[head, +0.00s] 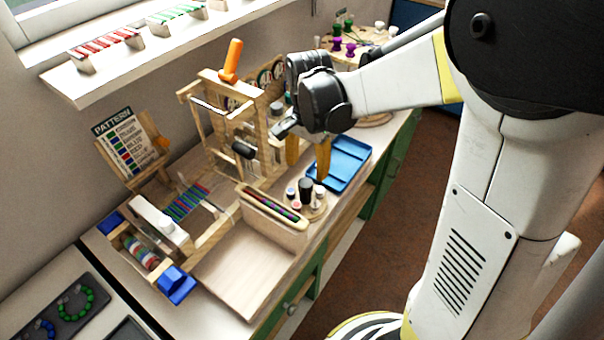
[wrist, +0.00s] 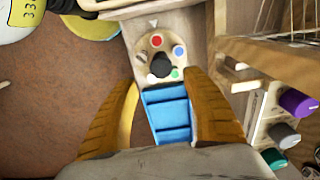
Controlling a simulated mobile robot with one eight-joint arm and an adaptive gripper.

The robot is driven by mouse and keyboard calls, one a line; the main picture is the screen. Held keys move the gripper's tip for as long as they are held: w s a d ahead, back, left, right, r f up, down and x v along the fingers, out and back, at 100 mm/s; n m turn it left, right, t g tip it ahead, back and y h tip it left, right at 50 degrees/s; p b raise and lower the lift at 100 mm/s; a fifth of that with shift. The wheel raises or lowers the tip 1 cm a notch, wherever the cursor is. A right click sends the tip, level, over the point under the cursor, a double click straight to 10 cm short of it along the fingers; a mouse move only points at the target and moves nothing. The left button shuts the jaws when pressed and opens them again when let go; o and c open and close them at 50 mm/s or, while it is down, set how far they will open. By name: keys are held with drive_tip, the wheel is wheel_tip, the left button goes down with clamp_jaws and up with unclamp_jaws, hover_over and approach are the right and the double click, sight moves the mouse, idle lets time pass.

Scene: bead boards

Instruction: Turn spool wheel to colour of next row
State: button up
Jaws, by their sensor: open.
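The spool wheel (head: 318,209) is a round wooden disc with a black knob (head: 306,187) and small spools, on the bench front. In the wrist view the wheel (wrist: 144,48) shows red, blue, green and white spots around its black knob (wrist: 161,65). The red spot lies nearest a pale triangular mark (wrist: 153,22). My gripper (head: 308,170) is open and empty above and behind the wheel; its orange fingers also show in the wrist view (wrist: 163,80), apart from the knob. The pattern card (head: 125,145) stands at left with coloured rows; its small text is hard to read.
A blue tray (head: 352,152) lies beside the wheel. A wooden frame (head: 205,85) with an orange handle (head: 231,60) stands behind. A bead trough (head: 272,206) and a loom with striped weaving (head: 187,203) are at left. The floor at right is clear.

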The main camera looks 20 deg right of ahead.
sight(307, 181)
wheel_tip(307, 181, down, 7)
drive_tip(key=shift+w+f+b, duration=0.15)
drive_tip(key=shift+b, duration=1.05)
drive_tip(key=c, duration=1.2)
